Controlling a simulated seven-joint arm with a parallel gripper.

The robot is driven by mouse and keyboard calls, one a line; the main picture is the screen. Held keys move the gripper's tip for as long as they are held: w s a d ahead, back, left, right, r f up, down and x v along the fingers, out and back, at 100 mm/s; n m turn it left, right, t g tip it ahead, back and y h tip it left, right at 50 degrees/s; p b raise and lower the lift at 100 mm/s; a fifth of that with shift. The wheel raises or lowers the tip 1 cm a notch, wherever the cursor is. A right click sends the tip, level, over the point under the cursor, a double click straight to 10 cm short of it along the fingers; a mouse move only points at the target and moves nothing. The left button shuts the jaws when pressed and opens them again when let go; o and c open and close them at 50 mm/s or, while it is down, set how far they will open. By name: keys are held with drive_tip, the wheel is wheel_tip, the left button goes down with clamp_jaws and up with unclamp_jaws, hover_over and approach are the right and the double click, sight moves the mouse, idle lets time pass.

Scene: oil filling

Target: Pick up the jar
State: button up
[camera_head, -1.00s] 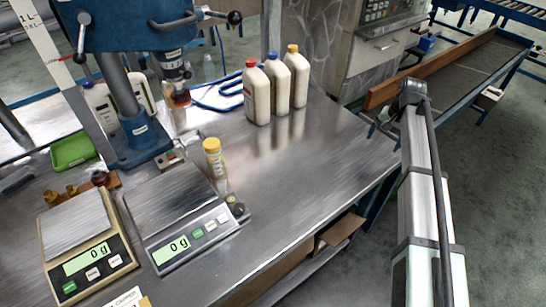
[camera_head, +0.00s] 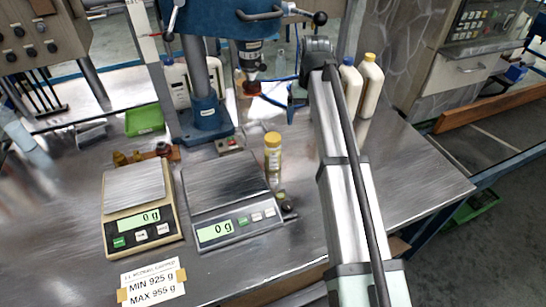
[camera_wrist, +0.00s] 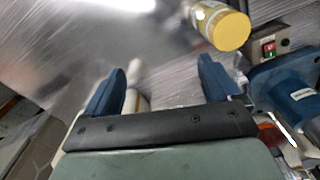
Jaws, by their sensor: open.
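The jar (camera_head: 272,158), slim with a yellow lid and a pale label, stands upright on the metal table beside the right scale. In the wrist view its yellow lid (camera_wrist: 228,30) shows at the top right, beyond the right finger and apart from it. My gripper (camera_wrist: 162,65) is open, its two blue fingers spread wide, with no jar between them. In the head view my arm reaches over the table to the right of the jar and hides most of the gripper.
Two scales, a beige one (camera_head: 142,235) and a grey one (camera_head: 228,232), stand left of the jar. A blue press (camera_head: 207,115) stands behind. White bottles (camera_head: 369,88) stand at the back right, partly behind my arm. A green tray (camera_head: 145,120) lies at left.

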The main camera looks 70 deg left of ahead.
wheel_tip(320, 180, up, 2)
drive_tip(key=n, duration=0.2)
hover_over(272, 136)
drive_tip(key=shift+w+r, duration=0.2)
drive_tip(key=shift+w, duration=0.1)
drive_tip(key=shift+s, duration=0.2)
wheel_tip(272, 136, down, 8)
drive_tip(key=shift+f, duration=0.15)
drive_tip(key=shift+d+f, duration=0.2)
drive_tip(key=shift+f, duration=2.5)
drive_tip(key=c, duration=1.2)
